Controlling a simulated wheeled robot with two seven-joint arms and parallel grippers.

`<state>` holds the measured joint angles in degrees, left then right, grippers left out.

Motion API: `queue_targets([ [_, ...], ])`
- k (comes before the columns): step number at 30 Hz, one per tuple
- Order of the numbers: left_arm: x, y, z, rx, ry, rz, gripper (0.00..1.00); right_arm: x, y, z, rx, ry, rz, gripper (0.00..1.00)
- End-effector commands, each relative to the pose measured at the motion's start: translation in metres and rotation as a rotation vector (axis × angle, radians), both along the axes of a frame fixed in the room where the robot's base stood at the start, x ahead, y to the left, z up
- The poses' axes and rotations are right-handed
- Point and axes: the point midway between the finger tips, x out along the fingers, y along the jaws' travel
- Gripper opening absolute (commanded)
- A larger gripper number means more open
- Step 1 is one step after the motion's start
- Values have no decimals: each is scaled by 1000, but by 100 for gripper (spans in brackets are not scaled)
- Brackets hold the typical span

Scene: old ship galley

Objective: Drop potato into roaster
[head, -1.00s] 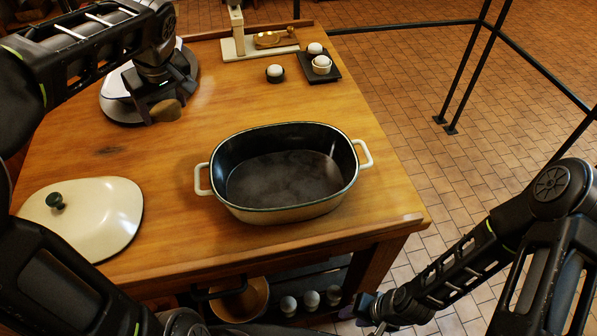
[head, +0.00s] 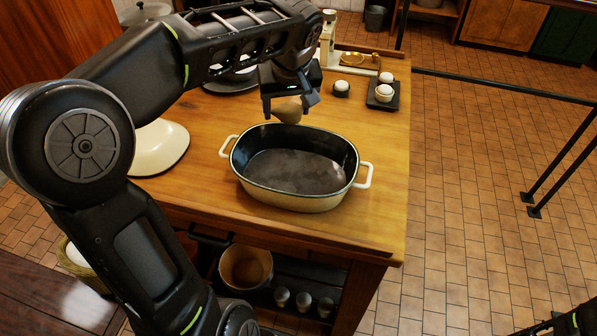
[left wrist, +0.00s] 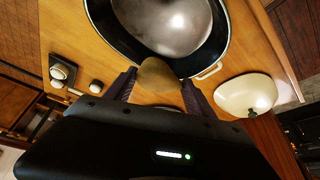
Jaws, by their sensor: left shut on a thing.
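The roaster (head: 297,202) is an oval cream pan with a dark inside and two side handles, standing uncovered on the wooden table. It also shows at the top of the left wrist view (left wrist: 232,25), and its inside looks empty. My left gripper (head: 289,106) is shut on the brown potato (head: 287,112), holding it in the air at the roaster's far rim. In the left wrist view the potato (left wrist: 158,80) sits between the fingertips (left wrist: 159,86), overlapping the rim's edge. Only a bit of my right arm shows at the bottom right corner; its gripper is out of view.
The cream lid (head: 160,150) lies left of the roaster, partly behind my left arm. A scale (head: 335,55) and a dark tray (head: 383,98) with white-topped cups stand at the back right. A bowl (head: 245,268) and small cups sit on the shelf below. Table right of the roaster is clear.

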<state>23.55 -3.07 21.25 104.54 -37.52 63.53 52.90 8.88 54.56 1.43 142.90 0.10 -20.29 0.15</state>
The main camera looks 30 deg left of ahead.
Motion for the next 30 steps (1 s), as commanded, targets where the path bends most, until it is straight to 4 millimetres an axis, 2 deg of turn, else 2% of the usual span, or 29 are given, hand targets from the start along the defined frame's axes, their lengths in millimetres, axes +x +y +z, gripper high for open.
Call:
queue_targets([
  [8, 0, 0, -4, 0, 0, 1, 19, 0, 0, -3, 0, 0, 0, 36],
  [21, 0, 0, -49, 0, 0, 2, 19, 2, 1, -30, 4, -6, 1, 36],
  [30, 0, 0, -60, 0, 0, 1, 19, 2, 1, -35, 4, -7, 1, 36],
])
